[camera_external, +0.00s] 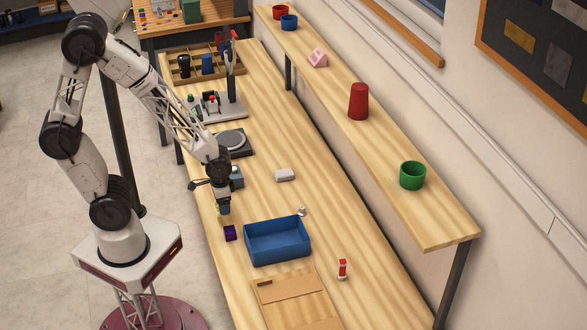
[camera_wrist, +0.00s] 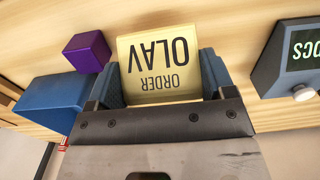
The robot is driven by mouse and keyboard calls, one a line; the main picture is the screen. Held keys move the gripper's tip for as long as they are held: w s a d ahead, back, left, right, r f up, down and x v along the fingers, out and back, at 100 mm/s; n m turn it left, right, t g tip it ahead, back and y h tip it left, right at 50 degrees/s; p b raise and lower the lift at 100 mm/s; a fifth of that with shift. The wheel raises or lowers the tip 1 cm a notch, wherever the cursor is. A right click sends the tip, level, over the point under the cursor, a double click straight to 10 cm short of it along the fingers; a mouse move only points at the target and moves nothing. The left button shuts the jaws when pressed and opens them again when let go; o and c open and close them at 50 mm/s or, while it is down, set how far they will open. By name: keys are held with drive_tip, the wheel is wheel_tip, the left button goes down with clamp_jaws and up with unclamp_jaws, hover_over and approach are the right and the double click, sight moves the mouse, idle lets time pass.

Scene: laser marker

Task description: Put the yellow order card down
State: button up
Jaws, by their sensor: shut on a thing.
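The yellow order card (camera_wrist: 160,65) sits between the fingers of my gripper (camera_wrist: 163,82) in the wrist view. Its dark lettering reads "ORDER OLAV" upside down. My gripper is shut on it. In the external view my gripper (camera_external: 223,209) is low over the left edge of the long wooden bench, and only a small yellowish bit of the card shows under it. I cannot tell whether the card touches the bench top.
A purple cube (camera_external: 230,233) is close to my gripper, beside the blue bin (camera_external: 277,241). A dark display box (camera_wrist: 292,58) stands on the other side. A grey block (camera_external: 285,175), a small silver item (camera_external: 302,211) and a red-and-white bottle (camera_external: 342,268) stand farther right. Bench is clear between them.

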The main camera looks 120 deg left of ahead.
hover_over(253, 216)
drive_tip(key=shift+w+f, duration=0.15)
drive_tip(key=shift+f, duration=0.4)
drive_tip(key=shift+d, duration=0.1)
drive_tip(key=shift+f, duration=1.75)
drive_tip(key=shift+f, duration=0.1)
drive_tip(key=o, duration=1)
drive_tip(key=shift+c, duration=0.2)
wheel_tip(253, 216, up, 12)
